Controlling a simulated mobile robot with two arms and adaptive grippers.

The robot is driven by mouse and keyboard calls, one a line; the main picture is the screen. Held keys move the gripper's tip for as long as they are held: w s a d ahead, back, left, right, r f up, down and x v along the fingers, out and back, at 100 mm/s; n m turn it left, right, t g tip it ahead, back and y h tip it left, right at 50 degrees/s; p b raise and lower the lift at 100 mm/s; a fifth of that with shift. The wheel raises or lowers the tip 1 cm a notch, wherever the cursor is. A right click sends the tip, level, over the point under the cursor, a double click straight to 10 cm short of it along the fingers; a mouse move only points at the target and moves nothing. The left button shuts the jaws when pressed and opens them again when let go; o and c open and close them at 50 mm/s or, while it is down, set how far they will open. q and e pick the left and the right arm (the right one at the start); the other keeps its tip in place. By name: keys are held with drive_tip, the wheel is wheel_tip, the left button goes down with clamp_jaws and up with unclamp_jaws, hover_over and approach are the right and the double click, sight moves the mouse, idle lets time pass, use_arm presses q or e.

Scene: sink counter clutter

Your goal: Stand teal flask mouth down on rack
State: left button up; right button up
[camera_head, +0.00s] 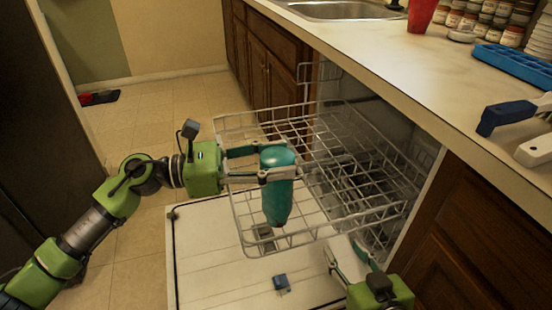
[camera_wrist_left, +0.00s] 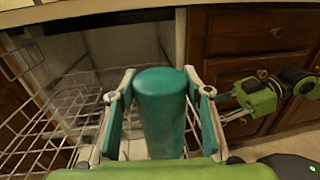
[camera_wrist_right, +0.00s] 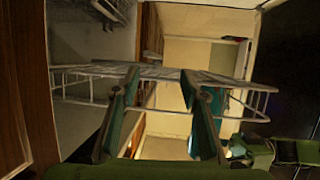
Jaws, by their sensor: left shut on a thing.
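The teal flask (camera_head: 277,205) is held about vertical at the left part of the wire rack (camera_head: 365,214). My left gripper (camera_head: 276,172) is shut on its upper part, with a finger on either side. Whether that tip touches the rack wires I cannot tell. The left wrist view shows the flask (camera_wrist_left: 161,115) between the fingers. My right gripper (camera_head: 350,252) is open and empty at the rack's near right corner, also seen in the right wrist view (camera_wrist_right: 160,80).
The counter (camera_head: 400,60) at right holds a red cup (camera_head: 421,15), jars, a blue tray (camera_head: 515,63) and a blue-handled tool (camera_head: 503,116).

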drive_tip(key=shift+w+a+r, duration=0.15)
drive_tip(key=shift+w+r, duration=0.05)
drive_tip(key=shift+r, duration=0.2)
idle(0.3)
use_arm(q)
drive_tip(key=o, duration=1.7)
use_arm(e)
drive_tip(key=shift+r, duration=0.1)
use_arm(q)
drive_tip(key=shift+a+f, duration=0.1)
drive_tip(key=shift+a, duration=0.35)
drive_tip(key=a, duration=0.3)
drive_tip(key=s+a, duration=0.1)
drive_tip(key=a, duration=0.3)
drive_tip(key=s+a, duration=0.1)
drive_tip(key=a, duration=0.3)
drive_tip(key=shift+s, duration=0.15)
drive_tip(key=shift+d, duration=0.1)
